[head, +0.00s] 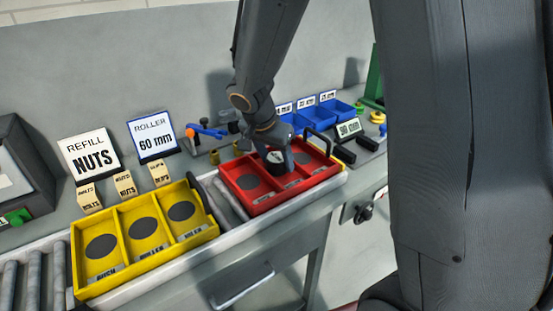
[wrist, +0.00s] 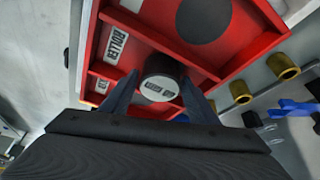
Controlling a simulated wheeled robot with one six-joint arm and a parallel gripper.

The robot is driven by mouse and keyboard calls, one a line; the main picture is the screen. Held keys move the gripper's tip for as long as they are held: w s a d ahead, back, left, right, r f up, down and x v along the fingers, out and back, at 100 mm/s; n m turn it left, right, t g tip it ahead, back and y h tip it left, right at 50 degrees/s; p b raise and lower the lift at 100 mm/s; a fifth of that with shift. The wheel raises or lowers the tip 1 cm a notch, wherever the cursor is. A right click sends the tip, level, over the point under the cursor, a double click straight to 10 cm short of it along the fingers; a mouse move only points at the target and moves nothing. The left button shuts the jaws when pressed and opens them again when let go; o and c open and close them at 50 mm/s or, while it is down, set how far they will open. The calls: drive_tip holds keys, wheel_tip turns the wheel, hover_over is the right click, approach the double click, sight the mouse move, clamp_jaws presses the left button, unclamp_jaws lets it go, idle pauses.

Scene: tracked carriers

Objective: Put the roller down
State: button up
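The roller (wrist: 158,84) is a short dark cylinder with a pale end face bearing dark print. It also shows in the head view (head: 276,157). My gripper (wrist: 160,88) has one finger on each side of the roller, close against it, and appears shut on it. The roller is upright at the middle compartment of the red carrier (head: 262,209), whose label reads ROLLER in the wrist view (wrist: 118,45). I cannot tell whether its base touches the compartment floor. The carrier's left compartment shows a bare dark disc (head: 248,182).
A yellow carrier (head: 150,266) with three dark discs stands left on the conveyor. Behind it are a ROLLER 60 mm sign (head: 154,135), a REFILL NUTS sign (head: 91,154) and small labelled blocks. Blue bins (head: 341,109) and brass pieces (wrist: 240,92) are near the red carrier.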

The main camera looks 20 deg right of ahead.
drive_tip(key=shift+r, duration=0.15)
drive_tip(key=shift+r, duration=0.2)
drive_tip(key=b+v, duration=0.1)
drive_tip(key=v, duration=1)
drive_tip(key=shift+r, duration=0.35)
drive_tip(key=shift+s, duration=0.15)
